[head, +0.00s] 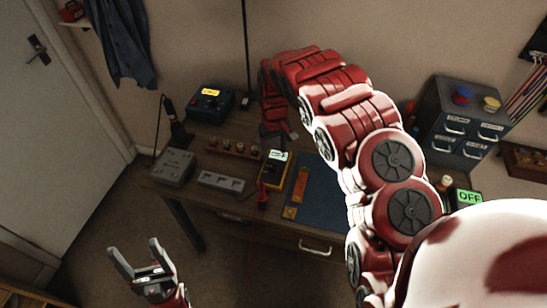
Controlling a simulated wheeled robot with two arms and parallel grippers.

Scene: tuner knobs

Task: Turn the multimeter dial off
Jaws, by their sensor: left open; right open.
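The multimeter (272,171) is a small yellow and black device with a lit pale display, lying on the workbench near its middle. Its dial is too small to make out, so its setting cannot be told. My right arm reaches across the bench from the right, and its red gripper (280,133) is over the bench just behind the multimeter, apart from it in the picture. That gripper is open, with its fingers small and dark. My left gripper (134,254) is open and empty, low at the left, in front of the bench and well away from the multimeter.
A blue-black box with a yellow display (210,103), a grey box (174,166), a power strip (221,182) and a rack of knobs (233,148) stand left of the multimeter. A blue mat (318,195) lies right. A green display (470,197) reads OFF near the drawer cabinet (455,120).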

